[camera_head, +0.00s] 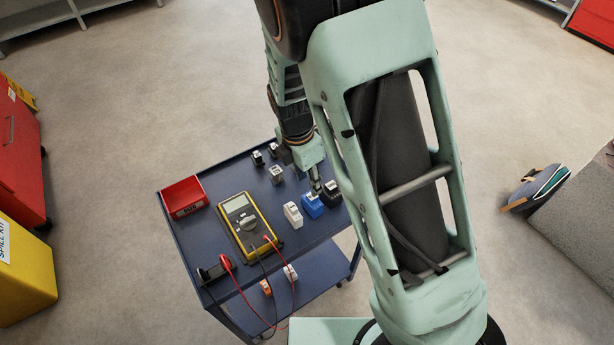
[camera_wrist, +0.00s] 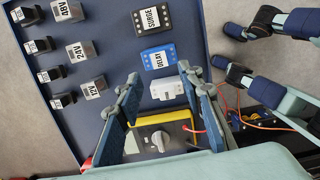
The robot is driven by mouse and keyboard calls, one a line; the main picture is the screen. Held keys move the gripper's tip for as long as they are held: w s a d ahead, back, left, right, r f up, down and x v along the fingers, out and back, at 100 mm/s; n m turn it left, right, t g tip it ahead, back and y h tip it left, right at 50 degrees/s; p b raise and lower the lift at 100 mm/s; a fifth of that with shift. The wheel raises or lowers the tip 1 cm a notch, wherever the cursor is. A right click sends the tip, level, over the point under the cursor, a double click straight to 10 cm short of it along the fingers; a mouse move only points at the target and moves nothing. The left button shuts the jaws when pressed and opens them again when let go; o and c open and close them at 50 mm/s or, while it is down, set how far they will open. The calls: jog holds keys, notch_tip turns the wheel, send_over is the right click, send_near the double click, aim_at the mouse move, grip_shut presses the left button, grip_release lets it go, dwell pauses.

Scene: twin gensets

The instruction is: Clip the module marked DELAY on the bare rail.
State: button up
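The DELAY module (camera_wrist: 158,57) is a blue block with a white label, on the cart's dark top. It also shows in the head view (camera_head: 312,206). A black SURGE module (camera_wrist: 152,18) stands beyond it and a white module (camera_wrist: 167,88) stands on its near side. My gripper (camera_wrist: 160,75) is open and empty, pointing down, its fingertips apart on either side in the wrist view, just short of the DELAY module. In the head view my gripper (camera_head: 316,188) hangs close over the blue module; the exact gap is unclear. No bare rail is visible.
A yellow multimeter (camera_head: 246,225) with red and black leads lies beside the modules. The blue cart (camera_head: 217,178) also holds a red bin (camera_head: 183,197) and rows of small labelled modules, including one marked 24V (camera_wrist: 81,51). A yellow spill-kit box (camera_head: 25,270) stands left.

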aim_at(311, 197)
jog(key=f+b, duration=0.1)
jog(key=f, duration=0.1)
jog(key=f+b, duration=0.2)
jog(key=d+f+b, duration=0.1)
jog(key=f+b, duration=0.1)
jog(key=f, duration=0.1)
jog(key=shift+w+f, duration=0.1)
jog(key=shift+w, duration=0.25)
jog(key=shift+a, duration=0.1)
dwell(0.8)
grip_shut()
jog(key=shift+r+p, duration=0.75)
jog(key=shift+r, duration=0.85)
jog(key=shift+r, duration=0.1)
jog(key=shift+r+p, duration=1.75)
jog(key=shift+r, duration=0.65)
